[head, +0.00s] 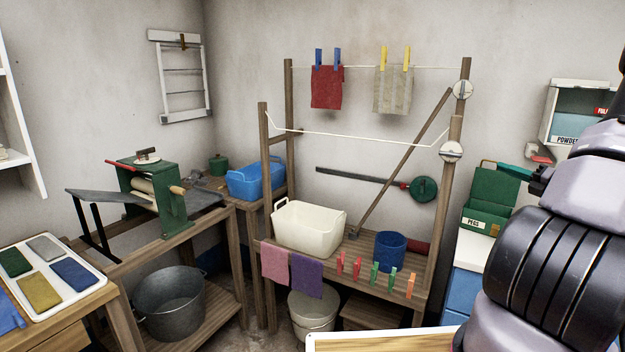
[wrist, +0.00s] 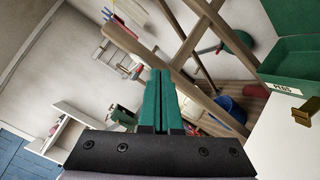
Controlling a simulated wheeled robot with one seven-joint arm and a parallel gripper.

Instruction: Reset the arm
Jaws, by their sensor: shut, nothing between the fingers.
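My arm comes in at the right side of the head view, with its dark and grey links large in front of the right wall. My gripper (head: 508,169) is at the arm's left end, with its green fingers pointing left, in front of the green pegs box (head: 487,200) in the picture. In the wrist view the two green fingers of my gripper (wrist: 160,85) lie side by side, closed, with nothing held. The pegs box (wrist: 290,72) is at the right of that tilted view, apart from the fingers.
The wooden drying frame (head: 289,105) has lines with hung cloths. Its bench carries a cream tub (head: 308,228) and a blue bucket (head: 391,248). A mangle (head: 160,200) stands left. A white shelf unit (head: 548,115) is on the right wall, near my arm in the picture.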

